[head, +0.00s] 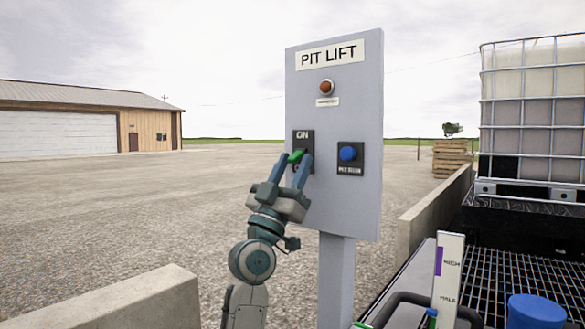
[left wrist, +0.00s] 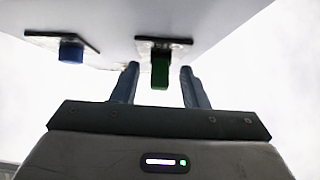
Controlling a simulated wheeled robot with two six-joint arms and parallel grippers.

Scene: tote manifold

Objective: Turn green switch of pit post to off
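The pit post is a grey panel (head: 355,215) with a "PIT LIFT" sign on a stand. Its green switch (head: 297,156) sits on a dark plate at the panel's lower left, with "ON" readable above it; the lower part of the plate is partly hidden by my fingers. My left gripper (head: 292,164) is raised to the switch with its fingers on either side of it. In the left wrist view the green switch (left wrist: 160,72) stands between the two open fingers, with a gap visible on both sides. My right gripper is not in view.
A blue button (head: 348,153) is right of the switch, and a red-brown lamp (head: 327,87) is above. Low concrete walls (head: 125,302) flank the post. A caged tank (head: 535,115) and a grating with a blue cylinder (head: 536,310) are at right. Open gravel lies behind.

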